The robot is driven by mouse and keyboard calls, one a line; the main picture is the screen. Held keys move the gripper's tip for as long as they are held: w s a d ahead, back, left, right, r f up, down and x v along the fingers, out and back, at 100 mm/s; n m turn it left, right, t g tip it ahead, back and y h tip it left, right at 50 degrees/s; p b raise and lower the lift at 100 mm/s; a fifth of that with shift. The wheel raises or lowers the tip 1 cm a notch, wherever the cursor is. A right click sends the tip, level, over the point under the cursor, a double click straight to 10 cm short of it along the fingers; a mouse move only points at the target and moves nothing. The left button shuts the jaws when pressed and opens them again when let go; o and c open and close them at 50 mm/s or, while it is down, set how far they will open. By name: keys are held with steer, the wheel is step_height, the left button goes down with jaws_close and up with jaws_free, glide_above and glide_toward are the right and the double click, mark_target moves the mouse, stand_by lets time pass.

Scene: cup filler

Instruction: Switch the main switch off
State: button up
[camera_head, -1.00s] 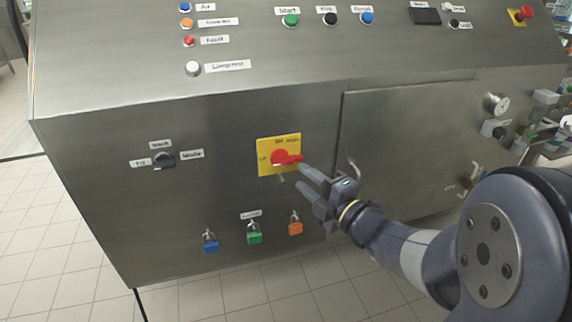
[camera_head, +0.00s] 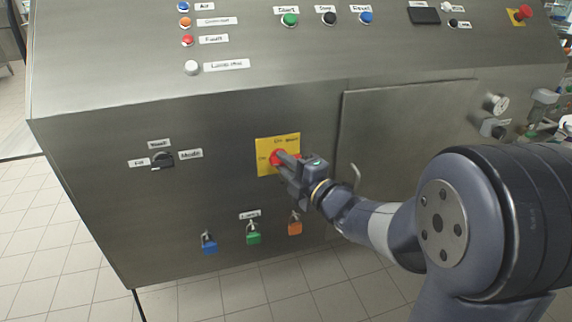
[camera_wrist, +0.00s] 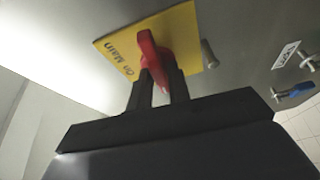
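The main switch is a red handle (camera_head: 274,158) on a yellow plate (camera_head: 263,146) on the machine's front panel. The plate also shows in the wrist view (camera_wrist: 187,32), with "On Main" lettering on it. The red handle (camera_wrist: 148,50) there lies between my two fingers. My gripper (camera_head: 281,157) is at the switch, fingers reaching over the handle. In the wrist view my gripper (camera_wrist: 160,72) has a finger on each side of the handle, close against it, and appears shut on it. My fingers hide part of the handle in the head view.
A black mode switch (camera_head: 163,159) sits to the left. Blue (camera_head: 209,243), green (camera_head: 253,233) and orange (camera_head: 295,227) padlocks hang below. A bent metal door handle (camera_head: 356,174) sticks out just right of my gripper. Coloured buttons line the sloped panel above.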

jaws_close()
steer(key=shift+b, duration=0.3)
steer(key=shift+n, duration=0.5)
steer(key=shift+o, duration=1.9)
jaws_free()
steer(key=shift+d, duration=0.1)
steer(key=v, duration=1)
steer(key=shift+s+d+r+p, duration=0.2)
steer(key=shift+s+p, duration=0.15)
steer(key=shift+p, duration=0.05)
